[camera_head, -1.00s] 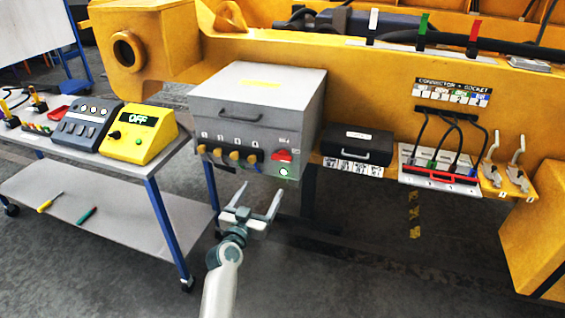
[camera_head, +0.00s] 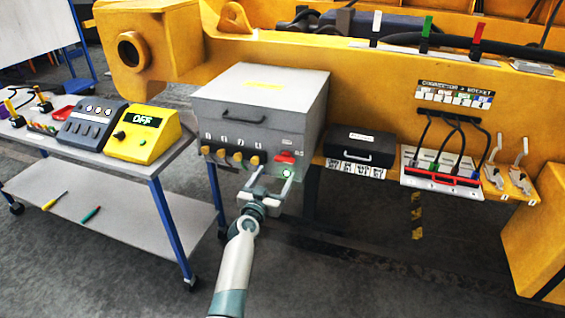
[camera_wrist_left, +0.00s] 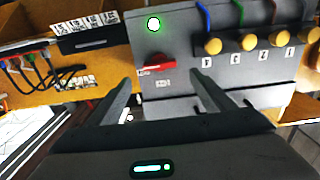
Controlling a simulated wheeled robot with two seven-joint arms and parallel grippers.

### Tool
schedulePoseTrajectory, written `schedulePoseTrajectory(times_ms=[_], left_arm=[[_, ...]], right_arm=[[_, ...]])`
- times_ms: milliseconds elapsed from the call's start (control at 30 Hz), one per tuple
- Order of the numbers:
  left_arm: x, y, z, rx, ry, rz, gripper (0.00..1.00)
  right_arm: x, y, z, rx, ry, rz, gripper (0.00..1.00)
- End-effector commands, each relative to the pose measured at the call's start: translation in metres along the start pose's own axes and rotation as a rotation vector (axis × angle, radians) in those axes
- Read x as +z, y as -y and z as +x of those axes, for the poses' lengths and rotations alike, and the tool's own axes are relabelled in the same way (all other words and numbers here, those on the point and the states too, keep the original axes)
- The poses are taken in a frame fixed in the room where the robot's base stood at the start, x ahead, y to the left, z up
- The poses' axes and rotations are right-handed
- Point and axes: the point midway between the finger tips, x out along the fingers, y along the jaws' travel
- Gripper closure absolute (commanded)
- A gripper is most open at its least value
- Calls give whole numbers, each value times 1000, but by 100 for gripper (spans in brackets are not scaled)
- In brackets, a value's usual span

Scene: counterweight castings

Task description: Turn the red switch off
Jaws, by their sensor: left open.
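The red switch (camera_head: 285,157) is on the front face of the grey box (camera_head: 222,137), near its right end. In the left wrist view the red switch (camera_wrist_left: 158,63) lies just beyond the fingertips, roughly between them. A lit green lamp (camera_head: 287,174) is below the switch in the head view. My left gripper (camera_head: 270,182) is open and empty, in front of the box face and a little below the switch. In the left wrist view its two fingers (camera_wrist_left: 161,83) are spread apart and appear clear of the switch. My right gripper is out of view.
Several yellow knobs (camera_head: 238,156) line the box face left of the switch. A black case (camera_head: 361,146) and a cable panel (camera_head: 441,183) stand to the right. A cart (camera_head: 140,170) with a yellow "OFF" display box (camera_head: 146,134) is at left. Open floor lies in front.

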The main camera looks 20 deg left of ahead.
Motion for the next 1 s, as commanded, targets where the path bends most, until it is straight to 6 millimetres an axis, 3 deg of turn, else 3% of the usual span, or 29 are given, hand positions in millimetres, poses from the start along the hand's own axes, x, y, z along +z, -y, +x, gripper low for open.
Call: schedulePoseTrajectory(times_ms=[200, 500, 1000], left_arm=[[0, -1, 36, 2, -1, 0, 25], [1, -1, 72, 2, -1, 1, 25], [0, 0, 82, 0, 0, 1, 25]], right_arm=[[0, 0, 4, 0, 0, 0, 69], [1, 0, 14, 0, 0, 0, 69], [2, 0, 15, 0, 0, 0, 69]])
